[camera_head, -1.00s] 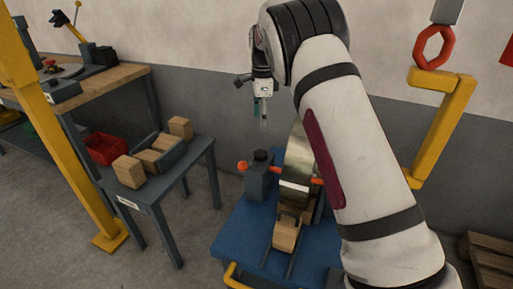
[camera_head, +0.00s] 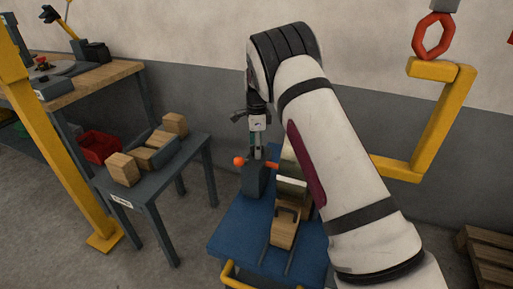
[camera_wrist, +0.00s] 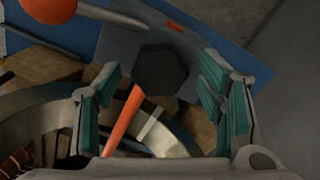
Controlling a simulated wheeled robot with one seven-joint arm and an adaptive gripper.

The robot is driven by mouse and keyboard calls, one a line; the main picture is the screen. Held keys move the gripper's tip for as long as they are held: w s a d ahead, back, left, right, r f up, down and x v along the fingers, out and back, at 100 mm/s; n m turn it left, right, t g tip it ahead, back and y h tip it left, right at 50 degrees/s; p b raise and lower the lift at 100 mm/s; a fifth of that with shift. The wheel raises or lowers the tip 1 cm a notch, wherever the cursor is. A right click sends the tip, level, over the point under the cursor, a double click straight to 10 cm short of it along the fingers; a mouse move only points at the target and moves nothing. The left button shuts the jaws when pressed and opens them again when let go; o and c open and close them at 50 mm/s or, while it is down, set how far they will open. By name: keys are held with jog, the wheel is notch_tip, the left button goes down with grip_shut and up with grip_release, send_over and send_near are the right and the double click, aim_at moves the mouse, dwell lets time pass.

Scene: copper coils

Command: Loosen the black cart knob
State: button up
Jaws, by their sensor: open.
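The black knob (camera_wrist: 160,70) shows in the wrist view as a dark, many-sided cap on a grey block. It lies between and just beyond the two green-padded fingers of my gripper (camera_wrist: 160,98), which is open and holds nothing. In the head view my gripper (camera_head: 257,150) points down right over the grey post (camera_head: 255,180) on the blue cart (camera_head: 230,235). The fingers hide the knob there. Whether the fingers touch the knob I cannot tell.
An orange ball-ended lever (camera_head: 239,161) sticks out left of the post. A wooden wedge (camera_head: 283,232) lies on the cart. A side table (camera_head: 150,195) stands left.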

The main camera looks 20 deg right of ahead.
jog(key=shift+f, duration=0.25)
jog(key=c, duration=1.2)
jog(key=shift+o, duration=0.2)
